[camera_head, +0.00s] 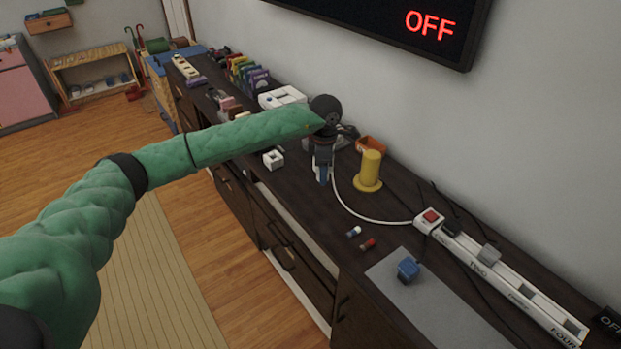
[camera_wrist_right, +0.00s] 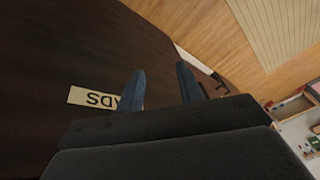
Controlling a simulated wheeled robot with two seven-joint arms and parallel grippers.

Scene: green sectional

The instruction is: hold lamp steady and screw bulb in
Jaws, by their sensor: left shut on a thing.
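My left gripper (camera_head: 322,172) points down over the dark cabinet top at the end of the green arm. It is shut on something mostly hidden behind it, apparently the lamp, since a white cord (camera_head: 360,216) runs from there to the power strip. I cannot make out the lamp's shape. No bulb can be told for sure in either view. In the right wrist view my right gripper (camera_wrist_right: 163,88) is open, its two blue fingers apart with nothing visible between them, over a dark surface.
A yellow cylinder on a round base (camera_head: 371,167) stands right of the left gripper. A white power strip (camera_head: 510,287) with a red switch lies along the wall. A blue block (camera_head: 407,269) sits on a grey mat (camera_head: 440,303). A label (camera_wrist_right: 92,97) shows in the right wrist view.

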